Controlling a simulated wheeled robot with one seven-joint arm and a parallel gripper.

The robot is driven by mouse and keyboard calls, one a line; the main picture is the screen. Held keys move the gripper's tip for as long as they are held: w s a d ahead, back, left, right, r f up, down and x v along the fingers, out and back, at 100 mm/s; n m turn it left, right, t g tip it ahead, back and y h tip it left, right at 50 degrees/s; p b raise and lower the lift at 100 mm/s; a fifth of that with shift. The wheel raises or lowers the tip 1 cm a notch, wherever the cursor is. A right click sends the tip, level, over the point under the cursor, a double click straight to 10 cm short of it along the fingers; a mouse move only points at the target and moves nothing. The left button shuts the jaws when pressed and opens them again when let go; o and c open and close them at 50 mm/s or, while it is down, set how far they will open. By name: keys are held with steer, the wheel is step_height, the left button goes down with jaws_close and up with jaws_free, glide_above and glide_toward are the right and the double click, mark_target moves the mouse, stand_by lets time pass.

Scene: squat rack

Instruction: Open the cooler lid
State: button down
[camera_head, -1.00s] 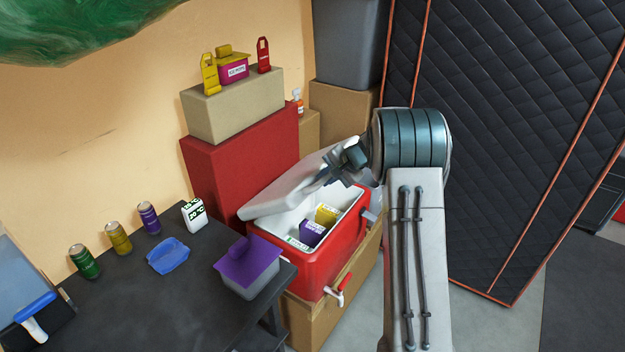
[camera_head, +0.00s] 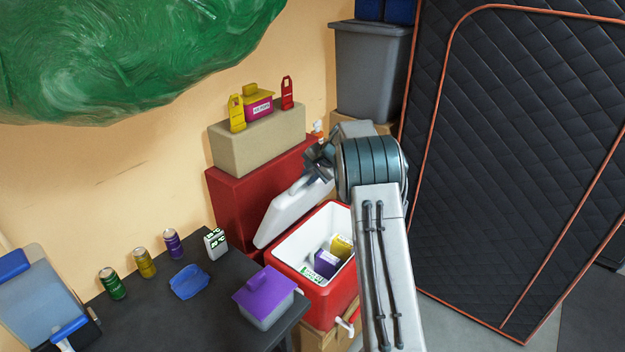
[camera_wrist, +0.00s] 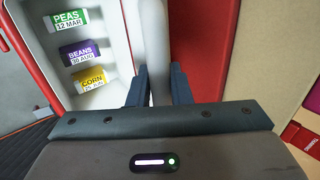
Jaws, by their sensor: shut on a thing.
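The red cooler (camera_head: 322,290) stands open, with a white interior. Its white lid (camera_head: 288,212) is tilted up steeply at the back, leaning toward the red box behind. My gripper (camera_head: 318,165) is at the lid's upper right edge. In the wrist view the lid (camera_wrist: 157,45) shows edge-on between the two fingers of my gripper (camera_wrist: 159,85), which are shut on it. Inside the cooler are packs labelled peas (camera_wrist: 69,20), beans (camera_wrist: 80,53) and corn (camera_wrist: 90,81). My arm hides the cooler's right side in the head view.
A red box (camera_head: 240,205) stands close behind the lid. A black quilted panel (camera_head: 500,170) stands at the right.

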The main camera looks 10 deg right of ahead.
steer(key=shift+w+a+r, duration=0.1)
steer(key=shift+w+r, duration=0.05)
steer(key=shift+w, duration=0.1)
steer(key=c, duration=1.4)
jaws_free()
steer(key=b+v, duration=0.3)
steer(key=v, duration=1)
steer(key=shift+s+r, duration=0.15)
steer(key=shift+r, duration=0.15)
